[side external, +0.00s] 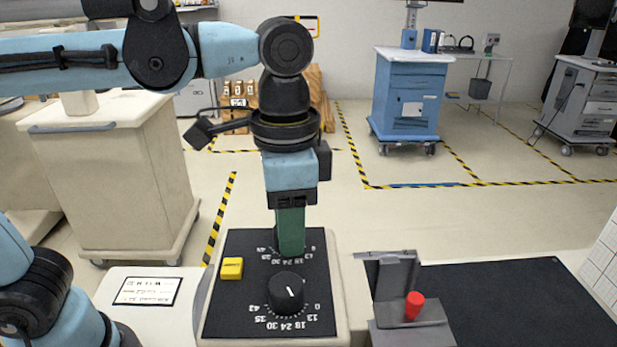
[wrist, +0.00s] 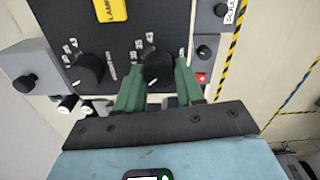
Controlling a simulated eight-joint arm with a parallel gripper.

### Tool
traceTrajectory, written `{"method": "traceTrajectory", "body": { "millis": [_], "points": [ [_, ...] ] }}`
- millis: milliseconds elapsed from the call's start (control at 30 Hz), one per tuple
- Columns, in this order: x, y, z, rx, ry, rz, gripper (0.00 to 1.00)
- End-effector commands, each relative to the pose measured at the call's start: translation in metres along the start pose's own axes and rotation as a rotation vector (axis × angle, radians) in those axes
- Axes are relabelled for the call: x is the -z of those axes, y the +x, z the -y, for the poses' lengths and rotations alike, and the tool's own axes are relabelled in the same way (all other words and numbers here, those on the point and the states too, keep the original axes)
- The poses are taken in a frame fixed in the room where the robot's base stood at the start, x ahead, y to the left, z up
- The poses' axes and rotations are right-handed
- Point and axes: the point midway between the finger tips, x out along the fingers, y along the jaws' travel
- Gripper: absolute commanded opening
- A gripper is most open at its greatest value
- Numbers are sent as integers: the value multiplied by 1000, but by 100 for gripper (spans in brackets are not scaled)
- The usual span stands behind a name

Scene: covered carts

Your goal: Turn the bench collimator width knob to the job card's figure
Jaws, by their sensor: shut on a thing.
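A dark panel (side external: 215,318) carries two black knobs with white number scales. My gripper (side external: 290,250) points straight down, its green fingers closed about the far knob, which they mostly hide in the side view. In the wrist view my gripper (wrist: 159,72) has one finger on each side of this black knob (wrist: 158,66); a white pointer line shows on it. The other knob (side external: 286,292) stands free nearer the side camera, and also at left in the wrist view (wrist: 88,70). A black-framed white card (side external: 148,291) lies left of the panel; its print is too small to read.
A yellow block (side external: 231,268) sits on the panel; in the wrist view its label (wrist: 110,10) is partly cut off. A grey fixture with a red knob (side external: 414,305) stands right of the panel, beside a black mat (side external: 520,295). Carts (side external: 410,95) stand behind on open floor.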

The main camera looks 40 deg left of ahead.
Motion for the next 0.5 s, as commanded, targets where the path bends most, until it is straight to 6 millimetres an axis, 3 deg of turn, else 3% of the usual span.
{"method": "traceTrajectory", "body": {
  "millis": [500],
  "points": [
    [1, 1, 0, 0, -142, -3, 7]
  ]
}}
